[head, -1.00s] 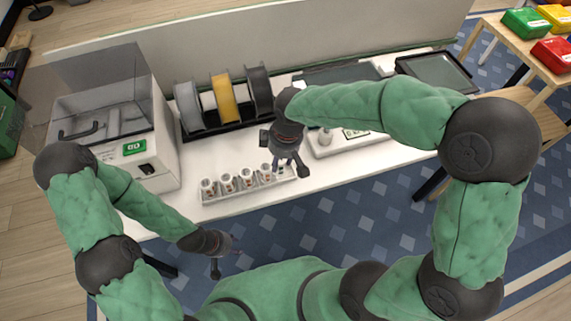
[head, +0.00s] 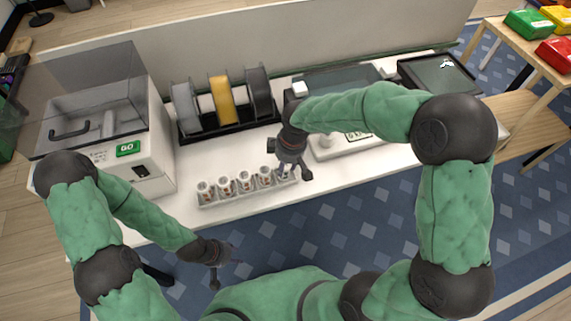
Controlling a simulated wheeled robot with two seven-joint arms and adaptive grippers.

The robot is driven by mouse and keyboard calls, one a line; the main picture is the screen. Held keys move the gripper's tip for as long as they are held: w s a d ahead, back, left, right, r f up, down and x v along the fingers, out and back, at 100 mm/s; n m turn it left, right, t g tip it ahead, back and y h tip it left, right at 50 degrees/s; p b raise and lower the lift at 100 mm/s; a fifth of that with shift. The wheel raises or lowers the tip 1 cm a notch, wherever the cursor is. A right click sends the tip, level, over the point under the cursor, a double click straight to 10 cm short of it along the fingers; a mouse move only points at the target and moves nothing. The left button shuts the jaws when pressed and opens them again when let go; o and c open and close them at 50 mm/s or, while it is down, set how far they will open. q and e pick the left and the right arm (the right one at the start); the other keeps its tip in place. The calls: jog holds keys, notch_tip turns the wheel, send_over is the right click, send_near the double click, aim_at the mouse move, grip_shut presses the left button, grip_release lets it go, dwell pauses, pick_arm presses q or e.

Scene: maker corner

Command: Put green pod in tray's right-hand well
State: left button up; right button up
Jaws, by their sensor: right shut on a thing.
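A pale grey rack (head: 240,193) on the white table holds a row of several white cup-like containers (head: 226,187) with dark and red marks. My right gripper (head: 290,172) points down at the rack's right end. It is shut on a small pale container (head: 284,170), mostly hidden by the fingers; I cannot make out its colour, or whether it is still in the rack. My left gripper (head: 224,270) is open and empty, low in front of the table's front edge. I cannot clearly pick out a green pod or a separate tray with wells.
A white machine with a clear lid (head: 120,150) stands at the left. A spool holder (head: 222,100) is behind the rack. A white device (head: 350,148) and a dark tablet-like screen (head: 437,74) are to the right. The table's front strip is clear.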

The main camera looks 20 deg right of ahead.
jog(key=o, duration=1.2)
jog(key=r+p, duration=0.1)
jog(key=r, duration=0.3)
jog(key=r+p, duration=0.2)
jog(key=r, duration=0.2)
jog(key=s+d+r+p, duration=0.1)
jog(key=r, duration=0.3)
jog(key=shift+s+d, duration=0.1)
